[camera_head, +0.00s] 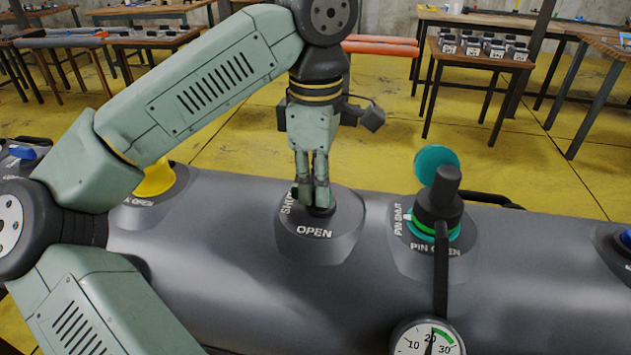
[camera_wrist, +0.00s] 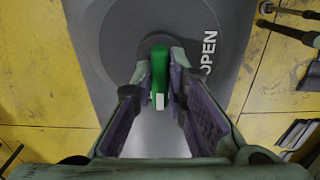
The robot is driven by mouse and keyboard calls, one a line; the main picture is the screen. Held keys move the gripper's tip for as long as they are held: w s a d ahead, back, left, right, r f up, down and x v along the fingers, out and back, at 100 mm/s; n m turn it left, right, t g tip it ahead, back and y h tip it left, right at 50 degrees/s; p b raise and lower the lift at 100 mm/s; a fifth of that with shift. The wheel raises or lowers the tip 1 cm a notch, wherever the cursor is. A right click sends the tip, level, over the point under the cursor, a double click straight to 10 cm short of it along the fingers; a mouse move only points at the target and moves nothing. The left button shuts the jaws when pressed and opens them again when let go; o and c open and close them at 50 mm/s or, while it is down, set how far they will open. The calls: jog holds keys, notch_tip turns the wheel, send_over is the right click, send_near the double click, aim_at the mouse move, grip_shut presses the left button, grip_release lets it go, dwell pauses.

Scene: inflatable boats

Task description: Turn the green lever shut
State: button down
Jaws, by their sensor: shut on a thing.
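The green lever (camera_wrist: 159,72) stands out in the wrist view, with a pale patch at its near end. It sits on a round grey valve plate (camera_wrist: 115,42) marked OPEN, which also shows in the head view (camera_head: 335,246) with a partly covered second word starting "SH" on its left side. My gripper (camera_head: 313,200) reaches straight down onto this plate. In the wrist view my gripper (camera_wrist: 160,85) has one finger on each side of the lever and is shut on it. In the head view the fingers hide most of the lever.
The plate is on a large grey inflatable tube (camera_head: 240,285). To the right stand a black and green valve fitting (camera_head: 437,212) with a teal cap (camera_head: 436,162) and a pressure gauge (camera_head: 427,338). A yellow cap (camera_head: 154,180) is at left, beside my arm. Tables stand behind.

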jog(key=c, duration=1.6)
grip_release()
notch_tip(320, 180, up, 12)
